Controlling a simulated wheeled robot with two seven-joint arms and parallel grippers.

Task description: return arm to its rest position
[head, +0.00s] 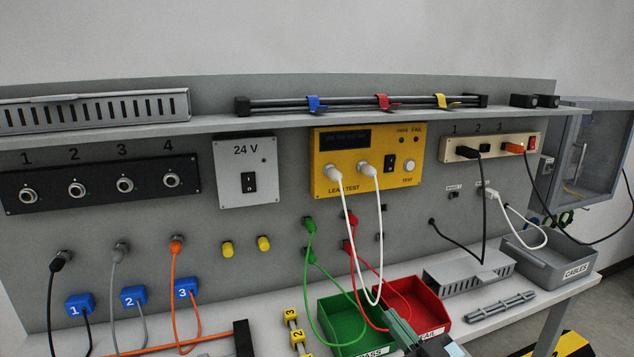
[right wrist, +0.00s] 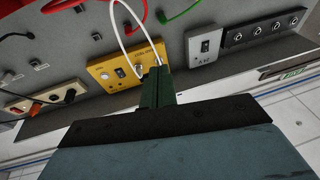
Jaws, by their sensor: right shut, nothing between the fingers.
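My right gripper (head: 390,314) shows at the bottom edge of the head view, in front of the green bin (head: 338,317) and the red bin (head: 437,322). Its dark green fingers are together with nothing between them. In the right wrist view the shut fingers (right wrist: 158,72) point toward the yellow leak test box (right wrist: 125,66), which appears upside down. The gripper hides part of both bins. My left gripper is not in the head view.
The yellow leak test box (head: 390,188) has two white plugs with looping cables. Green and red cables hang over the bins. A grey cables bin (head: 545,262) stands at the right. Blue numbered blocks (head: 133,296) and hanging cables are at the left.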

